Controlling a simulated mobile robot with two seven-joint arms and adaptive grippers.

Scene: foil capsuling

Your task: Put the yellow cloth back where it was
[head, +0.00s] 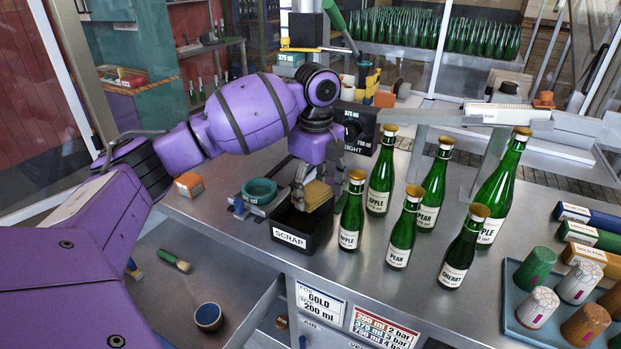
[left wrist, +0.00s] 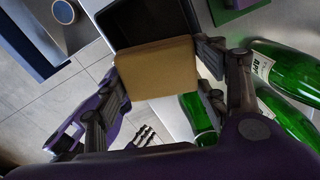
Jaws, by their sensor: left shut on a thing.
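The yellow cloth (head: 317,194) is a folded, tan-yellow pad. My left gripper (head: 303,197) is shut on it and holds it at the open top of the black SCRAP bin (head: 318,240). In the left wrist view the cloth (left wrist: 158,68) sits between the two fingers (left wrist: 165,78), and the dark bin (left wrist: 150,22) lies just beyond it. I cannot tell whether the cloth touches the bin's rim. My right gripper is not in view.
Several green bottles with gold caps, one a labelled cherry bottle (head: 462,250), stand close to the right of the bin. A teal ring holder (head: 259,190) and an orange block (head: 189,184) are on its left. A blue tray (head: 515,322) holds several capsules at far right.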

